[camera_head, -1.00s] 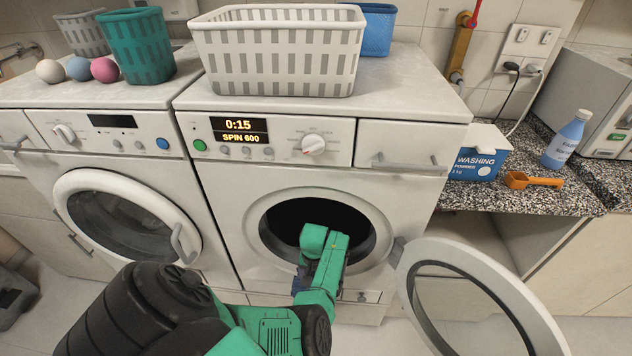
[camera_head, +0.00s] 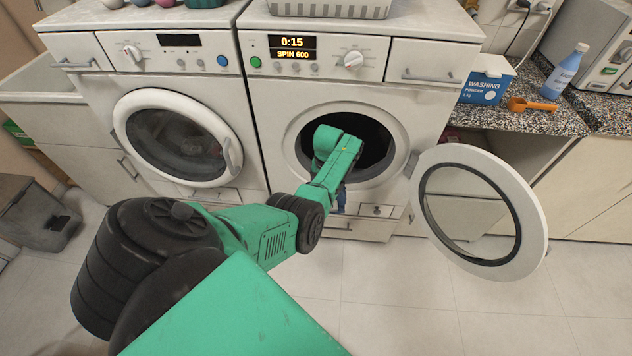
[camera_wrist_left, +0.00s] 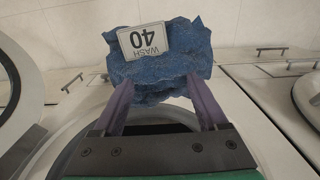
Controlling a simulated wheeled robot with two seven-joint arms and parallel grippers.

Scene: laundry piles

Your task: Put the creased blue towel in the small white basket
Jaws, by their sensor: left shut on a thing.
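The blue towel (camera_wrist_left: 180,65) is crumpled, with a white tag reading WASH 40. In the left wrist view it is pinched between the purple fingers of my left gripper (camera_wrist_left: 160,98) and bunches out past them. In the head view my left arm stands in front of the open drum of the right washer; it hides most of the gripper and the towel. A white slatted basket (camera_head: 330,9) stands on top of the right washer, with only its lower edge in view. Whether it is the small one cannot be told from this view. My right gripper is out of view.
The right washer's round door (camera_head: 533,200) hangs open to the right of its drum. The left washer's door (camera_head: 180,140) is shut. A washing powder box (camera_head: 484,82), orange scoop (camera_head: 530,105) and blue bottle (camera_head: 562,75) stand on the right counter. The floor in front is clear.

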